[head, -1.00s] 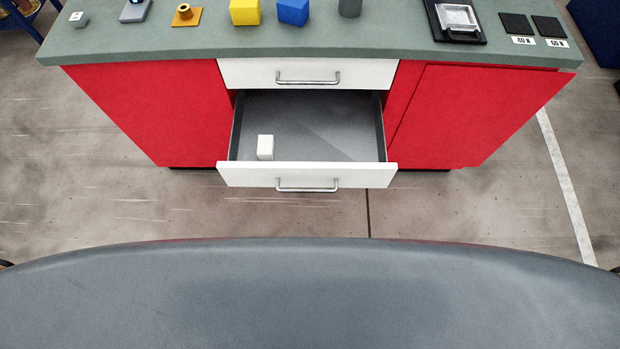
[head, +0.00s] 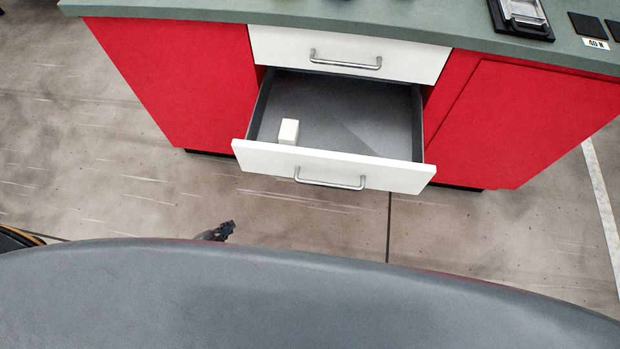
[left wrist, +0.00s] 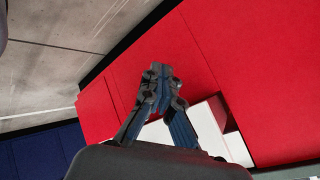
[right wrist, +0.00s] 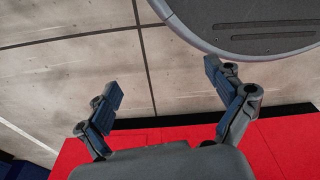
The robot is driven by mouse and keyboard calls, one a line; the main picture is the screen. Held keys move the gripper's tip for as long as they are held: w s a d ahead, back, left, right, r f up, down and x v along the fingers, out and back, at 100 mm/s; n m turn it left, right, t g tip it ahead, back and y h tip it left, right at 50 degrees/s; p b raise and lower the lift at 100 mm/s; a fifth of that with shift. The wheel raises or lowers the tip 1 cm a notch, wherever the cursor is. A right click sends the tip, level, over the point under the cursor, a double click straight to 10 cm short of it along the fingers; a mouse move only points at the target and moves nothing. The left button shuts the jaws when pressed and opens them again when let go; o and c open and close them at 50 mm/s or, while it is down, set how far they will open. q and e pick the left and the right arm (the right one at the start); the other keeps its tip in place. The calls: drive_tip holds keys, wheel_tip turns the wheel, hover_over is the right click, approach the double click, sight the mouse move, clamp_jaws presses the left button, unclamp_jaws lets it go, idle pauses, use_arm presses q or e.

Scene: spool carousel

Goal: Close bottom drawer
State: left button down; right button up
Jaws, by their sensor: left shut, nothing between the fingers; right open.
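The bottom drawer (head: 330,167) is pulled out of the red cabinet. It has a white front with a metal bar handle (head: 330,184), and a small white block (head: 288,131) stands inside at its left. My left gripper (head: 228,229) shows in the head view just above the grey edge of my body, left of and nearer than the drawer front, apart from it. In the left wrist view my left gripper (left wrist: 158,75) is shut and empty, with white drawer parts (left wrist: 195,130) behind it. My right gripper (right wrist: 165,78) is open and empty in the right wrist view; the head view does not show it.
The shut top drawer (head: 347,55) sits above, under the green countertop (head: 300,17). A black tray (head: 520,18) and dark pads lie on the counter at the right. Red cabinet panels (head: 180,75) flank the drawers. The floor (head: 110,180) before the cabinet is clear.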

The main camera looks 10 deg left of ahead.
use_arm(q)
drive_tip(key=w+d+r+m+t+h+b, duration=0.3)
drive_tip(key=w+d+r+m+h+b, duration=0.25)
drive_tip(key=d+r+m+b, duration=0.2)
use_arm(e)
drive_tip(key=w+f, duration=0.4)
drive_tip(key=w, duration=0.1)
use_arm(q)
drive_tip(key=s+d+r+m+h+b, duration=0.3)
drive_tip(key=d+r+m+h+b, duration=0.25)
drive_tip(key=d+r+m, duration=0.4)
drive_tip(key=n, duration=0.2)
approach(322, 158)
drive_tip(key=d, duration=0.4)
drive_tip(key=shift+w+d+f+t+b, duration=0.1)
drive_tip(key=shift+w+t+b, duration=0.1)
drive_tip(key=shift+w, duration=0.35)
drive_tip(key=shift+w+d+f+t+b, duration=0.1)
drive_tip(key=shift+w+b, duration=0.05)
drive_tip(key=shift+w, duration=1.3)
use_arm(e)
drive_tip(key=w+a+r+t, duration=0.1)
drive_tip(key=w+r, duration=0.3)
drive_tip(key=shift+a+r, duration=0.15)
drive_tip(key=shift+a, duration=0.05)
